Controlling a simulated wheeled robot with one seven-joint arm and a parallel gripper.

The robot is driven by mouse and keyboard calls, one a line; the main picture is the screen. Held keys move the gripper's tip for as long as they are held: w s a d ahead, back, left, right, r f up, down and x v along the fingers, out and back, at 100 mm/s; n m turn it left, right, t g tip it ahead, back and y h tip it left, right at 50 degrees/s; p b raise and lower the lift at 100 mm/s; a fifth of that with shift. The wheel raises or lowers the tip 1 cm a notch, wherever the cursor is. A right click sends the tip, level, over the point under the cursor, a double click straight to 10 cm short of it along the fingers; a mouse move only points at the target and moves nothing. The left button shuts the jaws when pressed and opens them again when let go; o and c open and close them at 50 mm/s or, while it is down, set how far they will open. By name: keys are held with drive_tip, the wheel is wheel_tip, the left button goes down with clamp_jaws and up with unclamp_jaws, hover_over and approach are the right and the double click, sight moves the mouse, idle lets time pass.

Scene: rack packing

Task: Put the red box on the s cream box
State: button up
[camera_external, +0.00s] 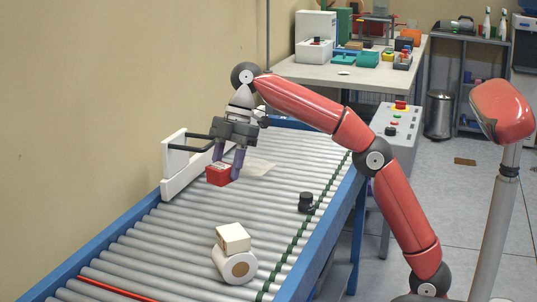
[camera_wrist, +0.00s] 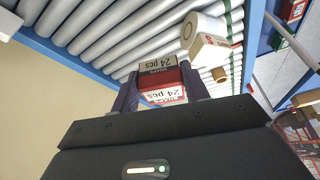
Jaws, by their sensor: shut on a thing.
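The red box (camera_external: 219,175) is held between the two fingers of my gripper (camera_external: 229,163), above the roller conveyor. In the wrist view the red box (camera_wrist: 161,82) shows printed labels reading "24 pcs", between my dark fingertips (camera_wrist: 160,90). In the wrist view the cream box (camera_wrist: 208,50) and the white roll (camera_wrist: 190,30) are beyond the red box to the upper right. The red box is apart from the cream box.
A small black object (camera_external: 306,202) stands on the conveyor (camera_external: 160,235) to the right. A white bracket with black rods (camera_external: 178,165) stands at the conveyor's left edge, close to my gripper. Bare rollers lie between my gripper and the roll. A cluttered table (camera_external: 345,72) is at the back.

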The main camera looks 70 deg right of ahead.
sight(233, 231)
drive_tip(key=s+a+r+n+g, duration=0.1)
drive_tip(key=s+a+n, duration=0.3)
drive_tip(key=s+a, duration=0.45)
drive_tip(key=shift+w+a+f+b, duration=0.25)
drive_tip(key=shift+w+f+b, duration=0.1)
drive_tip(key=shift+f, duration=0.85)
drive_tip(key=shift+w+a+f+b, duration=0.25)
drive_tip(key=shift+w+f, duration=0.05)
drive_tip(key=shift+f, duration=0.95)
drive_tip(key=shift+w+a+f+b, duration=0.25)
drive_tip(key=shift+w+f+b, duration=0.1)
drive_tip(key=shift+f, duration=0.85)
drive_tip(key=shift+f, duration=0.1)
drive_tip(key=o, duration=1)
drive_tip(key=p+v, duration=0.1)
drive_tip(key=v, duration=0.5)
drive_tip(key=p+v, duration=0.1)
drive_tip(key=v, duration=0.5)
drive_tip(key=shift+w+d, duration=0.15)
drive_tip(key=shift+w, duration=0.05)
